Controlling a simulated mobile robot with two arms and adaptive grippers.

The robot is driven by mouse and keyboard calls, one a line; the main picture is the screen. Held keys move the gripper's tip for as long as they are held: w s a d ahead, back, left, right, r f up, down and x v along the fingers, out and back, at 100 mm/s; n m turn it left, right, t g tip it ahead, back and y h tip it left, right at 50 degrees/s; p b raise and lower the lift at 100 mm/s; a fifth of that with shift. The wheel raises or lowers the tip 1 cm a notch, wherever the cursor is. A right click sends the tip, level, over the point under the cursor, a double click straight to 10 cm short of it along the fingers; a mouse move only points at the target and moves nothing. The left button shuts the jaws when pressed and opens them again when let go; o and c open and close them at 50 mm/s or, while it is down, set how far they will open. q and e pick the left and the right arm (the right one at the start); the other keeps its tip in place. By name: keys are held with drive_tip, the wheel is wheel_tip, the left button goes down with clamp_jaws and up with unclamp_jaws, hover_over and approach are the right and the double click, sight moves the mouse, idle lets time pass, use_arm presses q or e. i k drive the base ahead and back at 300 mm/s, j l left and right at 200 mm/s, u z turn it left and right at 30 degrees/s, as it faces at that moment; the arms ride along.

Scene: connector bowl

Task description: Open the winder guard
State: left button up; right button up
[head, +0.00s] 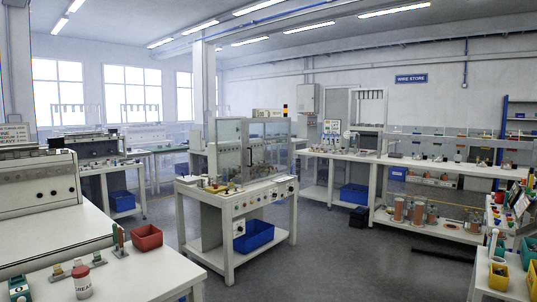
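The winder guard (229,147) is a clear-panelled, grey-framed enclosure on top of the white winder bench (232,211) in the middle of the room. A small dark handle shows on its front-left panel. The panels look upright, but from this distance I cannot tell whether the guard is fully closed. Machine parts show dimly behind the right-hand panels. Neither of my grippers is in view.
Benches line the back and right.

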sight(246, 124)
drive_tip(key=i, duration=0.6)
drive_tip(key=i+j+z, duration=0.1)
drive_tip(key=i, duration=0.55)
drive_tip(key=i+l+z, duration=0.15)
drive_tip(key=i+z, duration=0.25)
drive_tip(key=i, duration=0.5)
drive_tip(key=i+j+z, duration=0.15)
drive_tip(key=i+z, duration=0.25)
drive_tip(key=i, duration=0.45)
drive_tip(key=i+j+u, duration=0.1)
drive_tip(key=i+u, duration=0.85)
drive_tip(key=i+l+u, duration=0.2)
drive_tip(key=i+u, duration=0.25)
drive_tip(key=k, duration=0.1)
